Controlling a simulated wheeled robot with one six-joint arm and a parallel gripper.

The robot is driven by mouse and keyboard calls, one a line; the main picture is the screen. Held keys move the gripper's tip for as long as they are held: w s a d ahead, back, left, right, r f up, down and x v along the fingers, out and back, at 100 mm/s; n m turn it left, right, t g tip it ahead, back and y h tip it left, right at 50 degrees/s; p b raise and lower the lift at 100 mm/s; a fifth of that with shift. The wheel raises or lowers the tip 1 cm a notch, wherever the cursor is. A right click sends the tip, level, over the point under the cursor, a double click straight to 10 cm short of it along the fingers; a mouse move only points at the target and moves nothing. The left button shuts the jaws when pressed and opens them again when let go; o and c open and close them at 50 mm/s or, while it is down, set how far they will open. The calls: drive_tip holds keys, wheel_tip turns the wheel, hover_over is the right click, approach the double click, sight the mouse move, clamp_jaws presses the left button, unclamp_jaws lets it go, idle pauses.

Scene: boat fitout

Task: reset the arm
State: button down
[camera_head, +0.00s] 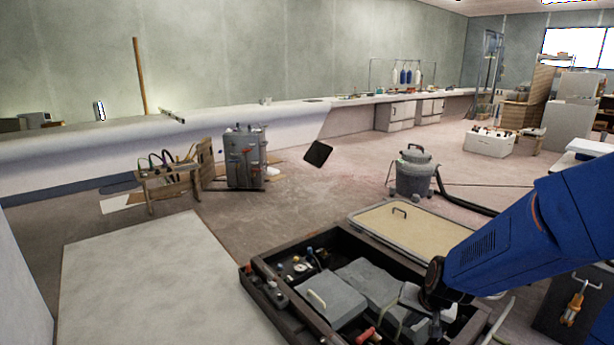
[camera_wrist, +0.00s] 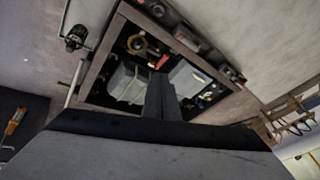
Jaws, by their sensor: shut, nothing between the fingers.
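My arm (camera_head: 530,240) is blue and reaches in from the right in the head view, ending over the dark open-topped box (camera_head: 345,325). My gripper (camera_wrist: 162,88) shows in the wrist view as two dark fingers pressed together. It is shut and empty, pointing down toward the open box (camera_wrist: 104,42). How far the fingertips are above the contents is hard to tell. In the head view the fingers are not clearly made out against the box.
Grey blocks (camera_head: 330,300) and small fittings lie in the box. A tan-topped tray (camera_head: 415,230) is behind it. A grey vacuum (camera_head: 413,175) with a black hose stands beyond. A pale panel (camera_head: 165,280) lies at left. The middle floor (camera_head: 300,205) is clear.

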drive_tip(key=s+r+n, duration=0.4)
drive_tip(key=s+r, duration=1.4)
drive_tip(key=s, duration=0.4)
drive_tip(key=shift+s+d+n+h, duration=0.35)
drive_tip(key=shift+d+n+h, duration=0.05)
drive_tip(key=shift+d, duration=0.05)
idle(0.8)
